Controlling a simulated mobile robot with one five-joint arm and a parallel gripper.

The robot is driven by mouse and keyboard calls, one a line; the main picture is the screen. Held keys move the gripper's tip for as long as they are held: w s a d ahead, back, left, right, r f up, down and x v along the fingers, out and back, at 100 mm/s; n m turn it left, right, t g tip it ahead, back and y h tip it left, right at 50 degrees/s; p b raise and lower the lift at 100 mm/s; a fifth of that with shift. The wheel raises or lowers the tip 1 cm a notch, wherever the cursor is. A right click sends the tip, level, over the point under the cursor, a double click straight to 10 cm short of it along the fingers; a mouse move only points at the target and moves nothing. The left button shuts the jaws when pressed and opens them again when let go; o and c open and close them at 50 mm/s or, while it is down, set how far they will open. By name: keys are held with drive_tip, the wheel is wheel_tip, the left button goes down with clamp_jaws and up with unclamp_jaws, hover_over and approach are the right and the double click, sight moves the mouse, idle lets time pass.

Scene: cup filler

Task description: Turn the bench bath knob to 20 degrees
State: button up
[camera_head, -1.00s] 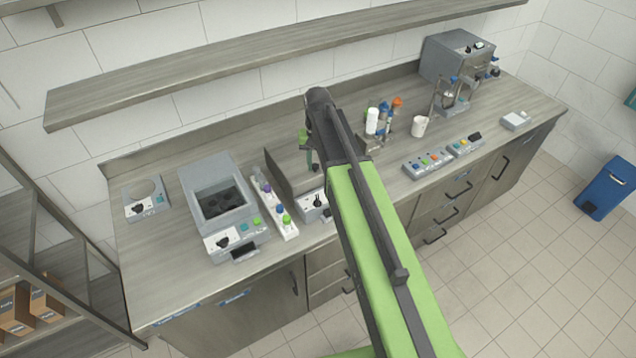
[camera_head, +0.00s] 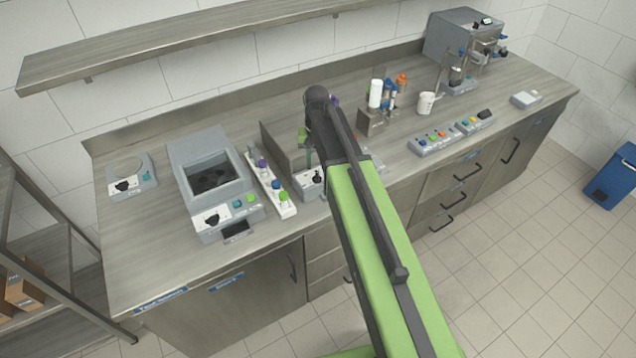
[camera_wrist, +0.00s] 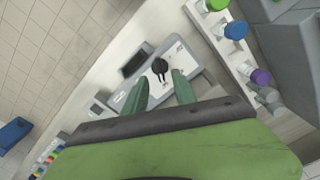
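My gripper (camera_wrist: 162,76) is open and empty in the wrist view, its two green fingertips apart. A black knob (camera_wrist: 160,66) on a white panel shows between and just beyond the tips; I cannot tell the gap. This panel belongs to the middle unit (camera_head: 307,184), right of the tube rack in the head view, partly hidden by my arm. Left of the rack is a grey box with a recessed basin (camera_head: 183,165) and its own black knob (camera_head: 212,220). No labels are readable, so I cannot tell which unit is the bench bath.
The tube rack (camera_head: 270,184) with coloured caps stands beside the middle unit; its purple cap (camera_wrist: 261,76) shows in the wrist view. A small knobbed device (camera_head: 127,186) is at far left. A white cup (camera_head: 426,104) and button boxes (camera_head: 434,141) are right. The front bench strip is clear.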

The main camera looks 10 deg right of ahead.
sight(317, 174)
wheel_tip(317, 174, down, 4)
drive_tip(key=b, duration=0.3)
drive_tip(key=shift+f, duration=0.25)
drive_tip(key=shift+r, duration=0.1)
clamp_jaws()
